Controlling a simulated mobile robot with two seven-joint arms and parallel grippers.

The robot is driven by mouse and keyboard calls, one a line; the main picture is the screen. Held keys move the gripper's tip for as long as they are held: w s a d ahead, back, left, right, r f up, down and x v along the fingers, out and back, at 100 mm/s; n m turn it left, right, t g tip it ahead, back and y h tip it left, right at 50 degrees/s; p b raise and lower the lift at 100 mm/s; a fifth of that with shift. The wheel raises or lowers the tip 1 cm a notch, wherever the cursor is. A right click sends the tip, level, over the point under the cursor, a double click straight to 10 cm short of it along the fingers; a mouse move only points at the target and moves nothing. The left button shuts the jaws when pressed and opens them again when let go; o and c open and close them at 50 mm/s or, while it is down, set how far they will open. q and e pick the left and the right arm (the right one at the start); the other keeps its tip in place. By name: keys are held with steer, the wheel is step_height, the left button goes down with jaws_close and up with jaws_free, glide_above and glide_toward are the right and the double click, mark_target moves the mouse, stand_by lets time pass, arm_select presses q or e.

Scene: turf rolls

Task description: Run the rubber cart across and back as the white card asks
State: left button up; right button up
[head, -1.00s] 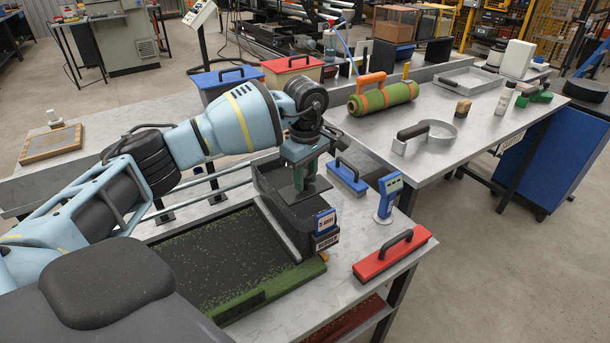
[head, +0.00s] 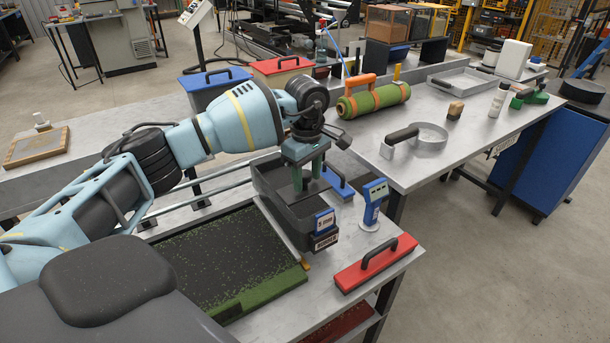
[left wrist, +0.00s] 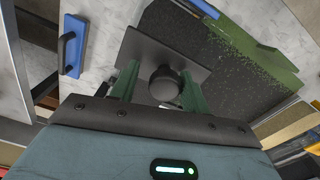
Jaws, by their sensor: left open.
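The black rubber cart (head: 283,205) stands at the far right end of the dark, green-flecked bed (head: 215,250). Its front bears a blue-and-white card (head: 325,221) that seems to read "3 mm", above a small label (head: 326,241) that seems to read "RUBBER". My left gripper (head: 308,178) is over the cart, pointing down. In the left wrist view its green fingers (left wrist: 158,88) stand apart on either side of a round black knob (left wrist: 165,82) on a dark plate (left wrist: 150,48). Whether they touch the knob is unclear. My right gripper is out of view.
The bed has a green front edge (head: 262,294). Another bench (head: 440,165) behind holds a green-orange roller (head: 375,101).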

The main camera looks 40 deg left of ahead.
arm_select(q)
steer(key=shift+o, duration=0.3)
steer(key=shift+s, duration=0.1)
steer(key=shift+r, duration=3.9)
